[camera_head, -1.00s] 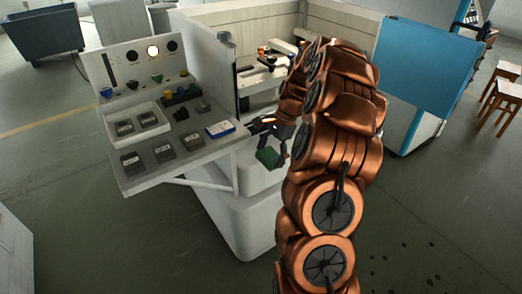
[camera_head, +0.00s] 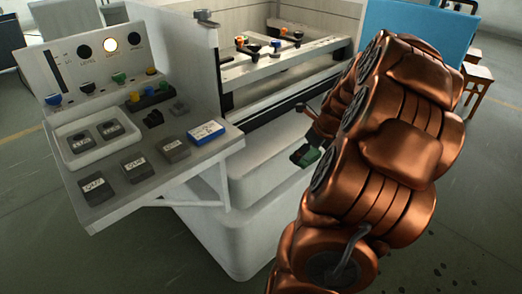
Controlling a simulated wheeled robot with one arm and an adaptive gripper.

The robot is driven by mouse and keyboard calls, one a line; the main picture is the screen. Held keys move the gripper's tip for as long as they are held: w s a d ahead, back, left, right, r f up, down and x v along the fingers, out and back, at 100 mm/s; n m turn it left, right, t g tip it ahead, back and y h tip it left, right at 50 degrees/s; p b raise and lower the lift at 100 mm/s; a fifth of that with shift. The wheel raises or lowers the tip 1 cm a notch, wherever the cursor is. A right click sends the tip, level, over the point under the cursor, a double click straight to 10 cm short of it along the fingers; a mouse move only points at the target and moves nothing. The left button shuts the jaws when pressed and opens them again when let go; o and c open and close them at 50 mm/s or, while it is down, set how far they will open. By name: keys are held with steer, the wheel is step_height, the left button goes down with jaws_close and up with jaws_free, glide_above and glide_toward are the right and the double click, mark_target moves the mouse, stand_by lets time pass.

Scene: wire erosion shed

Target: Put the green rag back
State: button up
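The green rag (camera_head: 304,155) is a small dark green bundle, hanging in front of the white machine, right of the grey shelf (camera_head: 148,186). My gripper (camera_head: 311,149) is at the rag and appears shut on it. My copper-coloured arm hides most of the gripper, so only a small part of its fingers shows. The rag is apart from the shelf. No empty place marked for the rag can be made out.
The shelf holds several labelled grey blocks (camera_head: 139,168), a white tray (camera_head: 70,161), a blue-and-white box (camera_head: 206,132) and a control panel (camera_head: 97,63). A rail (camera_head: 270,62) with coloured clamps crosses the machine's open bay. A blue panel (camera_head: 422,32) stands behind my arm.

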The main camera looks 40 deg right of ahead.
steer(key=p, duration=0.1)
glide_above(263, 149)
steer(key=s, duration=0.2)
steer(key=shift+x, duration=0.75)
steer(key=shift+a+f, duration=0.1)
steer(key=shift+f, duration=1.65)
steer(key=shift+f, duration=0.15)
steer(key=o, duration=0.8)
steer(key=shift+c, duration=0.2)
steer(key=v, duration=1.2)
